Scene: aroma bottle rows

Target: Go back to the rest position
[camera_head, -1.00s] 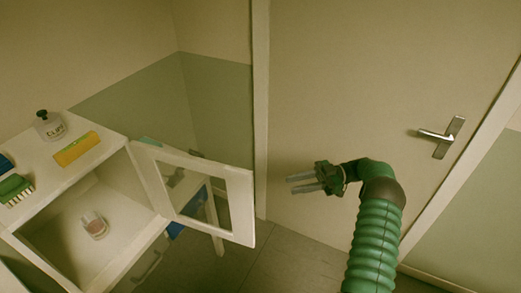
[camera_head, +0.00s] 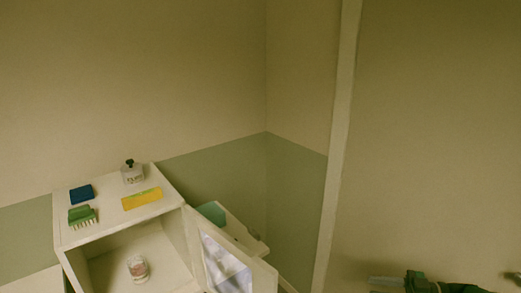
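My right gripper (camera_head: 386,282) is at the bottom right, in front of the pale door panel, and the picture's lower edge cuts it off. Its grey fingers point left and nothing shows between them, but their gap is not clear. My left gripper is out of view. A clear bottle with a dark stopper (camera_head: 132,173) stands upright on top of the white cabinet (camera_head: 104,217). A small glass with pinkish contents (camera_head: 138,268) stands inside the cabinet. My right gripper is well to the right of both, touching neither.
The cabinet's glazed door (camera_head: 262,275) hangs open to the right. A green brush (camera_head: 80,214), a blue block (camera_head: 81,194) and a yellow box (camera_head: 142,199) lie on the cabinet top. A low white unit (camera_head: 235,228) stands behind the door. Walls meet in a corner behind.

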